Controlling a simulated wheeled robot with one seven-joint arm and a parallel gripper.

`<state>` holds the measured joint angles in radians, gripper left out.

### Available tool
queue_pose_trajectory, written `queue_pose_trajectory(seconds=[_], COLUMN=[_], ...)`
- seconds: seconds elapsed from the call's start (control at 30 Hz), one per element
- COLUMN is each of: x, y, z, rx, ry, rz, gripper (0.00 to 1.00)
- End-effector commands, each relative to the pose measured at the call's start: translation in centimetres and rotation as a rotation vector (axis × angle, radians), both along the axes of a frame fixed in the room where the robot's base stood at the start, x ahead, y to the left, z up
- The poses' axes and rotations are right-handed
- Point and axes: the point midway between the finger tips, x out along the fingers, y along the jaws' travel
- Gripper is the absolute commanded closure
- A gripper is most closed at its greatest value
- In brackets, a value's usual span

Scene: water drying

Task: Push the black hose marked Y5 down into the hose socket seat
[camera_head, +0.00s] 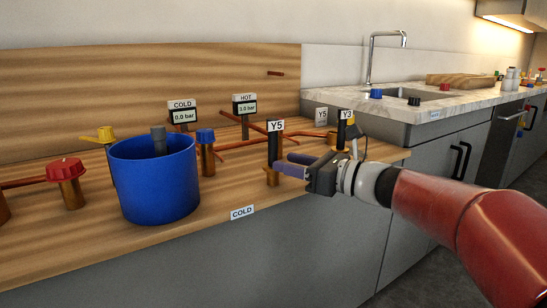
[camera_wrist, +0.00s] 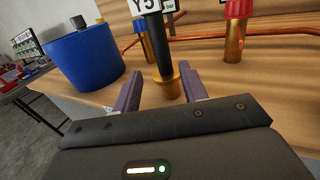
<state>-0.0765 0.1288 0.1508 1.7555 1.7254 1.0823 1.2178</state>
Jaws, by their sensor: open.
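The black hose with the white Y5 label (camera_head: 272,153) stands upright above a brass socket seat (camera_head: 272,178) on the wooden counter. In the wrist view the hose (camera_wrist: 158,46) leans slightly, and its lower end meets the brass seat (camera_wrist: 168,90); how deep it sits cannot be told. My gripper (camera_head: 285,164) reaches in from the right at the height of the seat. In the wrist view my gripper (camera_wrist: 160,88) is open, one purple finger on each side of the hose's lower end, with visible gaps and nothing held.
A blue bucket (camera_head: 152,190) stands to the left. A blue-capped valve (camera_head: 206,150) and a red-capped valve (camera_head: 66,180) rise from the counter. A black hose marked Y3 (camera_head: 342,132) stands close behind my gripper. Copper pipes (camera_head: 232,144) run behind.

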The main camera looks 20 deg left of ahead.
Motion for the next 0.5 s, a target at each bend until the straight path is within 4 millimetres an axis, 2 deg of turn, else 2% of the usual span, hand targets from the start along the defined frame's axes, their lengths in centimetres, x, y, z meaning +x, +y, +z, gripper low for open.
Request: queue_pose_trajectory(seconds=[0.3,0.5], x=[1.8,2.1], y=[4.1,5.1], z=[0.1,0.0], rx=[-0.001,-0.002], ry=[-0.001,-0.001], rz=[0.001,-0.001], gripper=[0.57,0.57])
